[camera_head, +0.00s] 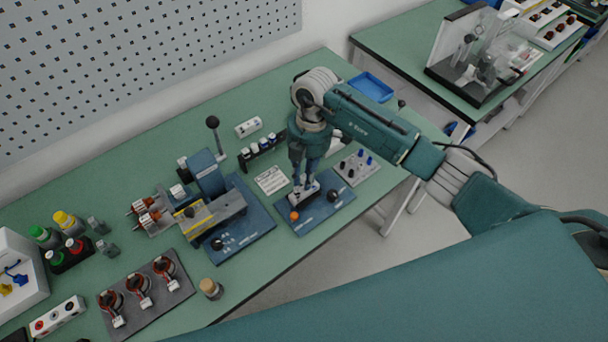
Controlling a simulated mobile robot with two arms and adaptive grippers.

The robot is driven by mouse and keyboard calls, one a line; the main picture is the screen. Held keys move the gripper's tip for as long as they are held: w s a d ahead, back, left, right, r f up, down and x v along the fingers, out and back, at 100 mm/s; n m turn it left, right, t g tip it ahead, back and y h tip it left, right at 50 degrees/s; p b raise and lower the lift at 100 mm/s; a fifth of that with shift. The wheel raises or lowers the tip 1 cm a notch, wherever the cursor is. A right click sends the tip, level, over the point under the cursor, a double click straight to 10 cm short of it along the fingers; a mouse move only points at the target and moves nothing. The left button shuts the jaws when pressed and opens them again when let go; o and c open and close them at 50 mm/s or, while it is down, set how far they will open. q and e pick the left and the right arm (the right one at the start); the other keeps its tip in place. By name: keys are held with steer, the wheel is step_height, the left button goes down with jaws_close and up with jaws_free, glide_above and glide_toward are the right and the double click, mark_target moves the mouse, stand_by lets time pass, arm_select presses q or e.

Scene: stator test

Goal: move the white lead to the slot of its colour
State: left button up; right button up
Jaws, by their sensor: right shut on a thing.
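My right gripper (304,186) points down over a blue base plate (316,218) with an orange knob (294,215) and a black knob (332,196). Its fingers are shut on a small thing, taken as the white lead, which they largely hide. A pale block (304,197) shows right at the fingertips; I cannot tell where lead and block part. A black rack (262,150) with several pale-topped slots stands behind, to the left of my right arm. The slot colours are too small to read. My left gripper is not in view.
A blue machine (207,178) with a yellow and grey bar stands left of the base plate. A grey board (357,167) with blue and black knobs lies to the right. Several copper-coloured coils (138,284) sit on a dark mat. The table's front edge is close.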

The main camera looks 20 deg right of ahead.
steer(key=shift+f, duration=0.15)
steer(key=shift+f+b, duration=0.3)
steer(key=shift+f, duration=0.2)
steer(key=shift+f, duration=0.15)
stand_by(0.4)
steer(key=shift+f+b, duration=0.35)
steer(key=shift+f, duration=0.15)
steer(key=o, duration=0.9)
